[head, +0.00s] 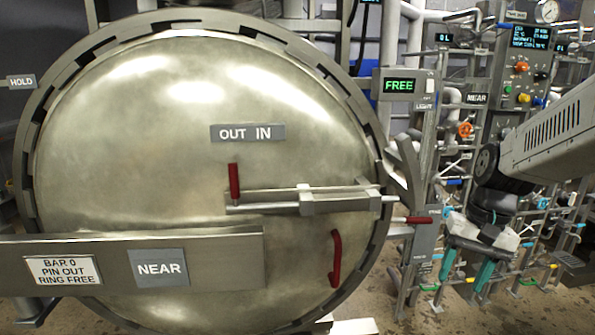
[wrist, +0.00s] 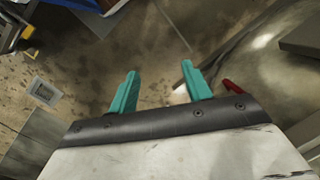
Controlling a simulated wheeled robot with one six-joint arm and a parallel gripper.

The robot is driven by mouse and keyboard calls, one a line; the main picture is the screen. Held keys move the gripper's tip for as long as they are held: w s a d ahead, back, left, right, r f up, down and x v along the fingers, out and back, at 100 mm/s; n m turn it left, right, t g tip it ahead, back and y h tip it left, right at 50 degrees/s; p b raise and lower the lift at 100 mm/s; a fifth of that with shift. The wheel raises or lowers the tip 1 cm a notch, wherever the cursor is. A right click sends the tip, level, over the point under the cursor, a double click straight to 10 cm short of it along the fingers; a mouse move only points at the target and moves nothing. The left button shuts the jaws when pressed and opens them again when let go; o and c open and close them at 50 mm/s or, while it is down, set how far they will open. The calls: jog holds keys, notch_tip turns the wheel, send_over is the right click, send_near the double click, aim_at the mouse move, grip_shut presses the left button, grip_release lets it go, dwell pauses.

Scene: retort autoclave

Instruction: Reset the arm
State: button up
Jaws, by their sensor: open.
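My gripper (head: 466,268) hangs at the right of the head view, pointing down, to the right of the round autoclave door (head: 150,170). Its two teal fingers are apart with nothing between them. In the wrist view the gripper (wrist: 158,88) also shows open and empty above the stained floor (wrist: 150,45). My arm comes in from the right edge of the head view.
The door carries a red-handled bolt (head: 234,182) and a curved red handle (head: 336,258). A red-tipped lever (head: 415,220) sticks out near my gripper. A post with a green FREE display (head: 399,86), a control panel (head: 528,70) and pipes with valves stand behind.

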jog(key=s+a+r+n+t+h, duration=0.1)
jog(key=s+a+r+n, duration=0.1)
jog(key=s, duration=0.7)
jog(key=s+a+r+n+t+h, duration=0.1)
jog(key=s+a+r+n, duration=0.1)
jog(key=s, duration=0.8)
jog(key=shift+a+r, duration=0.25)
jog(key=shift+r, duration=0.55)
jog(key=shift+c, duration=0.8)
